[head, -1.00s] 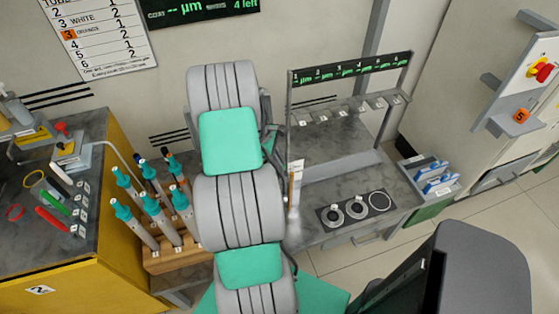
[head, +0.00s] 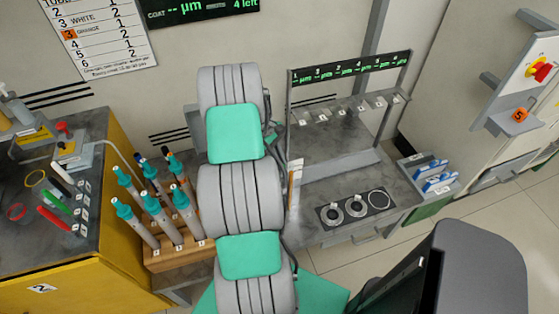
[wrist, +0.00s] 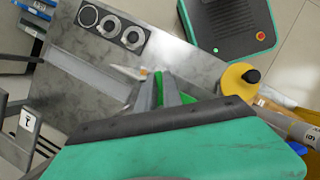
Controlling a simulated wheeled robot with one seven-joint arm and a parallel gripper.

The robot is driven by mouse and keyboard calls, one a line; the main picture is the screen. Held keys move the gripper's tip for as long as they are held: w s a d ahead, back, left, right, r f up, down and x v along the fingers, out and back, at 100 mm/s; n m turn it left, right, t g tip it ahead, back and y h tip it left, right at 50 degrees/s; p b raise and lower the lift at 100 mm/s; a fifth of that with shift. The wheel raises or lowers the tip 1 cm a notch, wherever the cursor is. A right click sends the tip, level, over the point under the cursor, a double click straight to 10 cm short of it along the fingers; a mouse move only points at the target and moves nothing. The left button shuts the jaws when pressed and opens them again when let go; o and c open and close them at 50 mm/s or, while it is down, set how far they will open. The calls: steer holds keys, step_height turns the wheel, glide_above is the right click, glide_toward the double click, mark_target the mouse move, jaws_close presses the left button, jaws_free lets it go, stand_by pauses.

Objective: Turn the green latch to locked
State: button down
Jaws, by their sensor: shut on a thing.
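My gripper (wrist: 160,95) shows in the wrist view beyond the green cover of my own wrist. Its two grey fingers are close together on a narrow green piece (wrist: 158,83), which looks like the green latch. Most of that piece is hidden by the fingers, so I cannot tell its turn angle or any locked mark. A pale pointed part with an orange-brown end (wrist: 143,73) lies just beside the fingertips. In the head view my arm hides the gripper and the latch.
A grey worktop (head: 345,150) with round dials (head: 357,207) lies right of my arm. Left, a rack (head: 180,258) holds several teal-capped rods beside a yellow bench (head: 110,270). A yellow disc with a black knob (wrist: 240,78) is near the gripper.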

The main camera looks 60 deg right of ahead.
steer(key=c, duration=1.5)
jaws_free()
steer(key=v, duration=0.8)
